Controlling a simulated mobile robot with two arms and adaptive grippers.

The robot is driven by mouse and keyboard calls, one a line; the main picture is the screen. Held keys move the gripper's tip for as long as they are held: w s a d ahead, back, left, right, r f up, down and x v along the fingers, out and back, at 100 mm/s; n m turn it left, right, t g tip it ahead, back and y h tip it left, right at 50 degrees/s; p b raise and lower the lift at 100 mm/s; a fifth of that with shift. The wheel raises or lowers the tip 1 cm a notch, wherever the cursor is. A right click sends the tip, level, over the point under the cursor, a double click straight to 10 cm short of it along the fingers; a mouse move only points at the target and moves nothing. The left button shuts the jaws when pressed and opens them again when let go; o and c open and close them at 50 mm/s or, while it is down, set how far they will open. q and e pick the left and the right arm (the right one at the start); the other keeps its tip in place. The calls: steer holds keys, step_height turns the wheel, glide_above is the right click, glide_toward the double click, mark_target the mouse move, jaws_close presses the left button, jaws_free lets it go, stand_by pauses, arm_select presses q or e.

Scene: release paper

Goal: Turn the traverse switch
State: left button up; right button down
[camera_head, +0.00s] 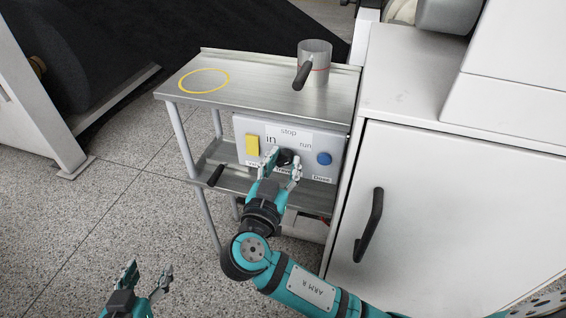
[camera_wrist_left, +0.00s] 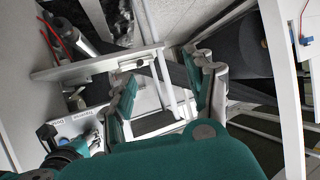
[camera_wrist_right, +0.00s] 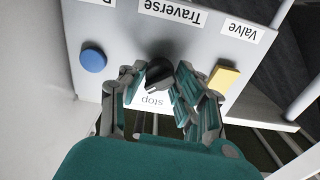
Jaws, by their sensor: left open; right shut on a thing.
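The traverse switch is a black knob (camera_head: 286,156) on the grey control panel (camera_head: 305,142), with "stop" above it and "run" to its right. It also shows in the right wrist view as a black knob (camera_wrist_right: 158,72) beside the "Traverse" label, seen upside down. My right gripper (camera_head: 281,163) is shut on the knob, a finger on either side; its fingers partly hide the knob and labels in the head view. My left gripper (camera_head: 147,271) is open and empty, low over the floor, well away from the panel.
A yellow switch (camera_head: 252,145) and a blue button (camera_head: 323,158) flank the knob closely. A metal shelf top (camera_head: 250,85) with a yellow ring and a cylinder (camera_head: 315,60) is above. A white cabinet (camera_head: 425,190) with a black handle stands right.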

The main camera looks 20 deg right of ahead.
steer(key=n+p, duration=0.2)
steer(key=n, duration=0.1)
steer(key=shift+r, duration=0.1)
steer(key=n+p, duration=0.2)
steer(key=n, duration=0.1)
arm_select(q)
steer(key=s+a+f+g+y+p, duration=0.1)
steer(key=s+a+f+g, duration=0.15)
steer(key=s+g, duration=0.35)
steer(key=s+a+f+g+y, duration=0.1)
steer(key=s+a+f+g, duration=0.15)
steer(key=s, duration=0.55)
arm_select(e)
steer(key=shift+n, duration=1.1)
steer(key=shift+p, duration=0.35)
arm_select(q)
steer(key=shift+g, duration=0.35)
steer(key=shift+p+x, duration=0.4)
steer(key=shift+x, duration=2.1)
arm_select(e)
steer(key=shift+n, duration=0.9)
arm_select(q)
steer(key=shift+d, duration=0.1)
arm_select(e)
steer(key=c, duration=1)
jaws_free()
steer(key=shift+o, duration=0.2)
arm_select(q)
steer(key=shift+r, duration=0.1)
